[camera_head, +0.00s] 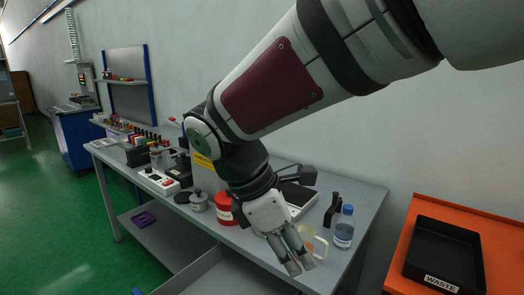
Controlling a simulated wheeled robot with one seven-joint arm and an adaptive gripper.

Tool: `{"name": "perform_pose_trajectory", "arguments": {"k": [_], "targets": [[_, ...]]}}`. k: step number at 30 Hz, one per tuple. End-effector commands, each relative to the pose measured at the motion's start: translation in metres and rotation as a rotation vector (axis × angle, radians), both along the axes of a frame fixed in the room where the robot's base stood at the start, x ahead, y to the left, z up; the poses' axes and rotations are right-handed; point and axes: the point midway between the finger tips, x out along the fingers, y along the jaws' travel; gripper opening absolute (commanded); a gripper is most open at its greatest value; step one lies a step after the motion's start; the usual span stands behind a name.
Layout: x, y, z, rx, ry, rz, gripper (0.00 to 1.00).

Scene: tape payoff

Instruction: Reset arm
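My gripper (297,266) hangs from my arm over the front right part of the grey workbench (230,236). Its two fingers point down and to the right and sit close together. I cannot tell whether they are fully shut. A pale, ring-like thing (319,243) shows just behind the fingers, to their right. Whether the gripper touches it is unclear. My arm reaches in from the upper right and hides part of the bench.
A red canister (225,209) and grey pot (198,201) stand left. A black WASTE tray (445,252) lies on an orange table (405,240).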

Motion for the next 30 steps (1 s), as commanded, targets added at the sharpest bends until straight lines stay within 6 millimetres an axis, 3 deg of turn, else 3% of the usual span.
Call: {"name": "perform_pose_trajectory", "arguments": {"k": [1,3,12,21,30], "targets": [[-0.011,-0.02,0.014,0.053,-0.045,-0.108,0.29],[-0.025,-0.042,0.024,0.119,-0.104,-0.257,0.29],[-0.094,-0.11,0.055,0.398,-0.358,-0.906,0.29],[-0.151,-0.139,0.063,0.634,-0.567,-1.452,0.29],[-0.162,-0.143,0.061,0.698,-0.618,-1.598,0.29]]}}
